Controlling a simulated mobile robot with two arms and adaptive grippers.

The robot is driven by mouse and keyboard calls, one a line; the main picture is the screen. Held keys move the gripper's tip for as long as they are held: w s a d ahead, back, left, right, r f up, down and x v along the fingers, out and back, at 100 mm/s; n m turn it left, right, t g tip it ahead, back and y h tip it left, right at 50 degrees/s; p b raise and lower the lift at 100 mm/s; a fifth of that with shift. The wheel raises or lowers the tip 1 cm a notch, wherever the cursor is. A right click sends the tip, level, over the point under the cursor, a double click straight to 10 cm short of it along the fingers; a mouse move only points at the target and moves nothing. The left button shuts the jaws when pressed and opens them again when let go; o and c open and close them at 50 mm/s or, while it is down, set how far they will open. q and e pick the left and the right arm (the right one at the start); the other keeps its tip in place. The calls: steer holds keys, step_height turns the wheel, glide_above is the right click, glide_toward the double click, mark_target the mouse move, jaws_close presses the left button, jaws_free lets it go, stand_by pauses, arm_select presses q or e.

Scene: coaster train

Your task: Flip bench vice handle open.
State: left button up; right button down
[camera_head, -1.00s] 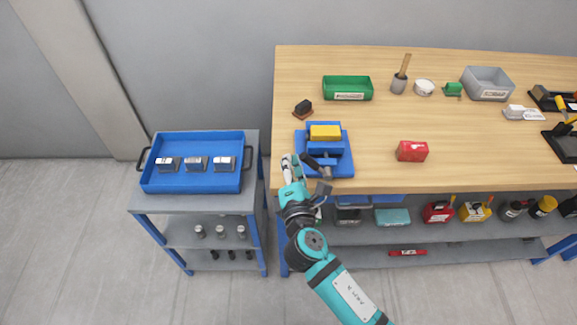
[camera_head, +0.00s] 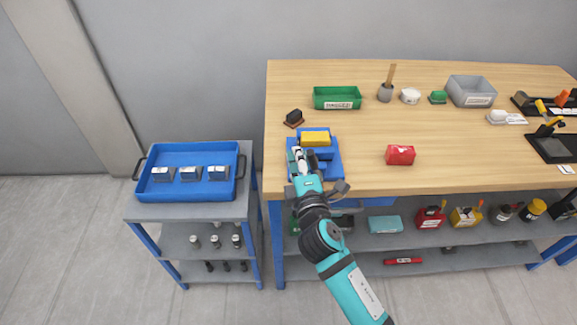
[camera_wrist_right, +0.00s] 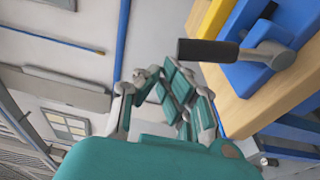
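The bench vice (camera_head: 334,168) is blue and holds a yellow block (camera_head: 315,139) at the table's left front. In the right wrist view, its handle (camera_wrist_right: 207,51) has a black grip running left from a grey metal joint. In the head view, my gripper partly covers the handle. My right gripper (camera_head: 302,154) is at the vice's left front, beside the handle. In the right wrist view, its fingers (camera_wrist_right: 177,94) are drawn together with nothing between them, and the black grip lies apart from them. My left gripper is not in view.
A small dark block (camera_head: 293,117) lies behind the vice, and a red box (camera_head: 400,155) stands to its right. A green bin (camera_head: 337,98) is farther back. A cart with a blue tray (camera_head: 160,147) stands left of the wooden table. Bare tabletop lies between vice and red box.

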steer(key=d+m+t+h+b, duration=0.1)
steer(key=d+m+b, duration=0.1)
steer(key=d+m, duration=0.9)
steer(key=shift+m, duration=0.3)
steer(key=shift+w+d+f, duration=0.1)
steer(key=shift+d, duration=0.05)
steer(key=shift+t, duration=0.3)
